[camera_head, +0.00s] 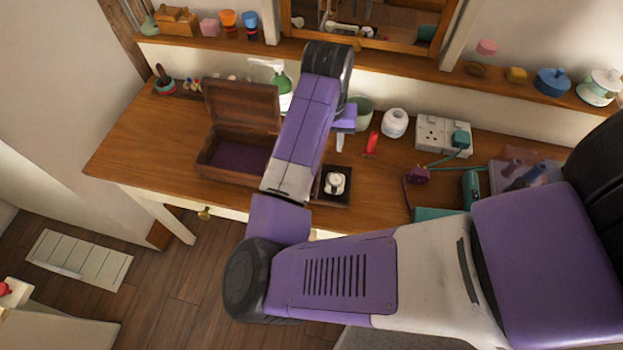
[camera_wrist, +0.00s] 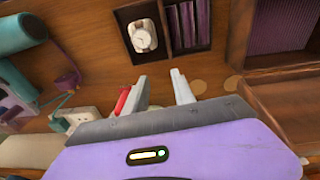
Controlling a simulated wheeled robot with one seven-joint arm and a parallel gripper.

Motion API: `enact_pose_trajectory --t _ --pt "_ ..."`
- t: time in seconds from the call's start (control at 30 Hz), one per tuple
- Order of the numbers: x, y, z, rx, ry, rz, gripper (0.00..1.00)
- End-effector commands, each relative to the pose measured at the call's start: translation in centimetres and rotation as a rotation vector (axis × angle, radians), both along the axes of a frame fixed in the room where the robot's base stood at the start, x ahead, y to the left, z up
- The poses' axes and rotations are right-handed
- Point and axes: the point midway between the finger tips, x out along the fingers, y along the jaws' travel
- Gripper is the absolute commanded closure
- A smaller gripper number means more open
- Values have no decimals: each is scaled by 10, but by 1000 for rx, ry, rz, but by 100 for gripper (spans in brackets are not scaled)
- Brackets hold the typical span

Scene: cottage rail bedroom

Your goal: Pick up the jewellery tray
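The jewellery tray (camera_wrist: 164,28) is a small dark wooden tray with compartments, lying on the wooden dressing table. One compartment holds a white-faced watch (camera_wrist: 142,35); slotted compartments beside it look dark. In the head view, part of the tray (camera_head: 335,203) shows and my arm hides its left part. My gripper (camera_wrist: 158,82) is open with nothing between its fingers. In the wrist view its fingertips lie just below the tray's edge, apart from it. In the head view my gripper (camera_head: 341,143) is above the table, behind the tray.
An open wooden box with purple lining (camera_head: 238,158) stands left of the tray. A red item (camera_head: 371,144), a white jar (camera_head: 395,123), a socket block (camera_head: 443,136) and a teal hair dryer (camera_head: 471,188) are to the right.

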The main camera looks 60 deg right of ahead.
Motion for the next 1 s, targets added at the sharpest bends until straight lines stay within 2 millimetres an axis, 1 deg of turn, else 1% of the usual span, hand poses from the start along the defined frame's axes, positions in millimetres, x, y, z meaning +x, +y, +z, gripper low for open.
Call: enact_pose_trajectory --t 0.03,0.1,0.2,0.53,0.8,0.9,1.0 --pt "4 16 -2 54 -1 -4 69" --pt "5 32 -4 106 5 -8 69" --pt "6 43 -9 143 10 -9 69" --pt "7 45 -40 147 10 -8 69" --pt "9 45 -77 147 11 -9 69" --pt "9 45 -84 146 10 -9 69" --pt "9 45 -86 146 10 -10 69"
